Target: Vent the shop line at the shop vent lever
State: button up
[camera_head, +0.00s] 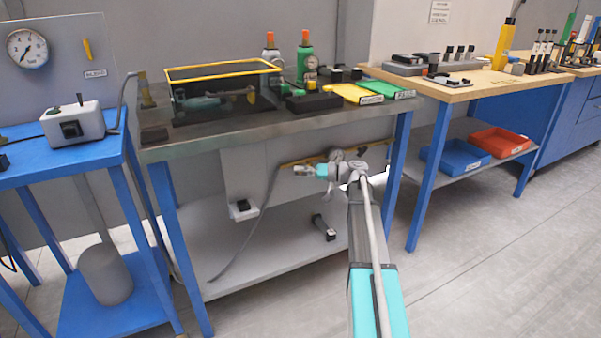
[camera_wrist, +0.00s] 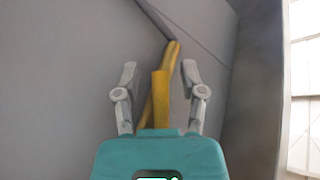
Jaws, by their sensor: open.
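My gripper (camera_head: 300,169) is under the steel bench, in front of a grey panel, and points left. In the wrist view my gripper (camera_wrist: 160,72) is open, with its two grey fingers apart. A broad yellow bar (camera_wrist: 159,98), which looks like a lever handle, stands between the fingers; I cannot tell whether it touches either one. A thinner yellow pipe (camera_wrist: 172,55) runs behind it along the panel and meets a dark hose. No label is readable there.
A grey lower shelf (camera_head: 275,250) lies below, with a small dark-ended part (camera_head: 323,228) on it. A hose (camera_head: 262,215) hangs to it. The bench top (camera_head: 220,132) is above my arm. Another yellow lever (camera_head: 87,50) is on the left gauge panel. Floor at right is clear.

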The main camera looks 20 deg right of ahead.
grip_shut()
jog(key=shift+t+b, duration=0.3)
jog(key=shift+b, duration=0.2)
jog(key=shift+m+y, duration=0.3)
jog(key=shift+y, duration=0.1)
jog(key=shift+r+b, duration=0.3)
jog(key=shift+b, duration=0.05)
grip_release()
jog(key=shift+p, duration=0.35)
